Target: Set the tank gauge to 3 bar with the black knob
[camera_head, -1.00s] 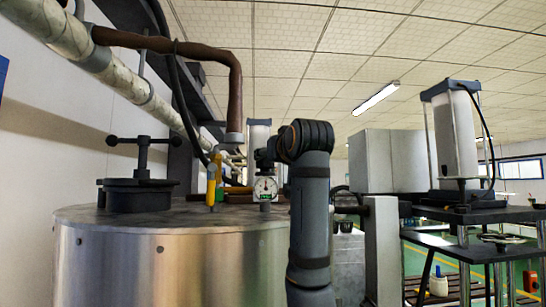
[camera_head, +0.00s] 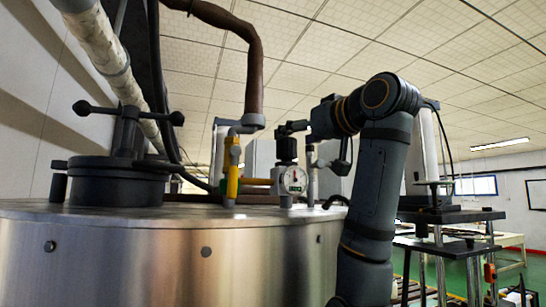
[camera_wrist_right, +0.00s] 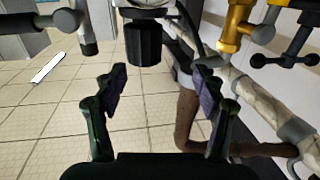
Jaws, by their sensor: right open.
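The black knob (camera_head: 286,148) stands upright above the round white gauge (camera_head: 294,180) on the tank (camera_head: 170,250). The gauge face shows a green mark, but its reading is too small to tell. In the right wrist view the picture is turned over, and the black ribbed knob (camera_wrist_right: 143,43) hangs at the top, with the gauge body cut off at the edge. My right gripper (camera_head: 290,128) is just above the knob in the head view. Its open, empty fingers (camera_wrist_right: 160,95) are apart from the knob. My left gripper is not in view.
A yellow-handled valve (camera_head: 232,165) stands close left of the gauge. A brown pipe (camera_head: 255,70) comes down behind it. A black clamp lid (camera_head: 118,180) sits on the tank's left. A dark stand (camera_head: 450,214) is at right.

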